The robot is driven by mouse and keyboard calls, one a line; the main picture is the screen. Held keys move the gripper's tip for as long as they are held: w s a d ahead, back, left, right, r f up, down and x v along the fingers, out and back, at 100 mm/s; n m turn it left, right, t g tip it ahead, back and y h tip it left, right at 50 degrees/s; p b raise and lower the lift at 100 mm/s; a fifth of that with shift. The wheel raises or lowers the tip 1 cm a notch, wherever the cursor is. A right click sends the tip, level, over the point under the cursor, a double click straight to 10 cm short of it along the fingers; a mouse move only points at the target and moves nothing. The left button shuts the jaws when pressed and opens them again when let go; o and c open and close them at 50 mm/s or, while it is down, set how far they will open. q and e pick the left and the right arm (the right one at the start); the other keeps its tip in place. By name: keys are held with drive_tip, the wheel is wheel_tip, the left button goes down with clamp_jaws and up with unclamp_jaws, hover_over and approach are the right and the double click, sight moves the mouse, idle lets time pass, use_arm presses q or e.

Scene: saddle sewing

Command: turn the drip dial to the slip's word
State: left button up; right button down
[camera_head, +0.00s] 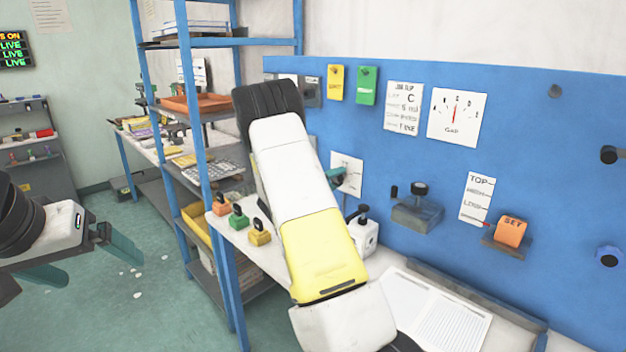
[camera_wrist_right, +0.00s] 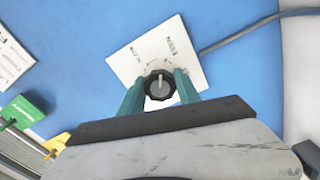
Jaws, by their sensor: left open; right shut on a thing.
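The drip dial (camera_wrist_right: 159,88) is a dark round knob with a pale pointer line, on a white plate (camera_wrist_right: 128,66) with small words I cannot read. My right gripper (camera_wrist_right: 159,82) has its teal fingers on either side of the knob, shut on it. In the head view the white plate (camera_head: 350,181) is partly hidden by my right arm, and a teal fingertip (camera_head: 333,175) shows beside it. The job slip (camera_head: 403,110) hangs on the blue board; its small print is mostly blurred, with a last line like "FINE". My left gripper (camera_head: 125,245) is open and empty, over the floor.
The blue board (camera_head: 390,75) also carries a gap gauge (camera_head: 456,117), yellow (camera_head: 335,83) and green tags (camera_head: 367,85), a black knob on a bracket (camera_head: 420,188) and an orange SET block (camera_head: 512,231). An open book (camera_head: 440,315) lies below. A blue shelf post (camera_head: 195,130) stands between my arms.

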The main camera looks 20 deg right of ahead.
drive_tip(key=shift+f+m, duration=0.1)
drive_tip(key=shift+m, duration=1.6)
drive_tip(key=c, duration=0.9)
unclamp_jaws()
drive_tip(key=shift+o, duration=0.2)
drive_tip(key=shift+a, duration=0.1)
drive_tip(key=v, duration=0.7)
drive_tip(key=shift+a, duration=0.35)
drive_tip(key=shift+s, duration=0.15)
